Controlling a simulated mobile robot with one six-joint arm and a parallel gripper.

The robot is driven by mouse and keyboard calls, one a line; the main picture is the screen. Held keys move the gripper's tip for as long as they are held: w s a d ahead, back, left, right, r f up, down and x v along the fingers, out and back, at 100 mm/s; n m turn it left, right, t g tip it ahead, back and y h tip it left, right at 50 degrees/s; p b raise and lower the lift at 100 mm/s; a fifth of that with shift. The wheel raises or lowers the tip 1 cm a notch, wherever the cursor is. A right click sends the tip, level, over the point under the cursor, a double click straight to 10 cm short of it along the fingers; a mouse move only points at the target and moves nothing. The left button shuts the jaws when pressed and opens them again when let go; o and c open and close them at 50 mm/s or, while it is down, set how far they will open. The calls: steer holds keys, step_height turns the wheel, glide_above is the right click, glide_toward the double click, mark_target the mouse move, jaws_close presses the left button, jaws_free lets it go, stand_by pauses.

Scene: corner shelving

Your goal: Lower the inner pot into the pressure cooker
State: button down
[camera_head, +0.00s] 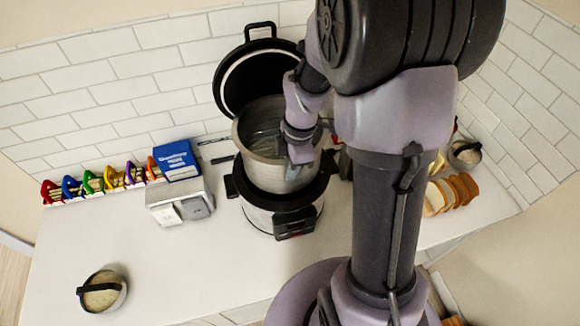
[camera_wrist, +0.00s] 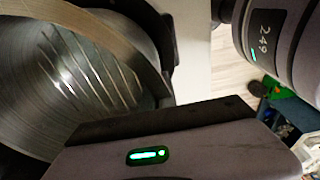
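The inner pot (camera_head: 262,176) is a grey metal pot, upright or nearly so, standing high over the mouth of the pressure cooker (camera_head: 262,218). Its lower end overlaps the cooker's black rim; I cannot tell how deep it sits. The cooker's black lid (camera_head: 232,86) is swung open behind it. My gripper (camera_head: 302,152) is at the pot's right wall and appears shut on its rim; the fingertips are mostly hidden. In the wrist view, the pot's shiny inside (camera_wrist: 85,75) fills the left, beside my gripper's dark edge (camera_wrist: 155,118).
Sliced bread (camera_head: 450,194) and a small pot (camera_head: 464,153) are right. The counter's left middle is clear.

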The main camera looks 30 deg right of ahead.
mark_target(291, 202)
steer(key=f, duration=0.1)
steer(key=f+b, duration=0.1)
steer(key=f, duration=0.1)
steer(key=shift+w+b, duration=0.25)
steer(key=shift+b, duration=0.15)
step_height(291, 202, down, 7)
steer(key=b, duration=0.6)
steer(key=shift+f, duration=0.2)
steer(key=shift+s+f+b, duration=0.1)
steer(key=shift+f+b, duration=0.25)
steer(key=shift+f, duration=0.05)
steer(key=shift+s+a+f+b, duration=0.2)
steer(key=shift+s+f+b, duration=0.55)
steer(key=shift+b, duration=0.05)
steer(key=shift+w+d+f+b, duration=0.2)
steer(key=shift+w+f+b, duration=0.45)
steer(key=shift+w+f, duration=0.2)
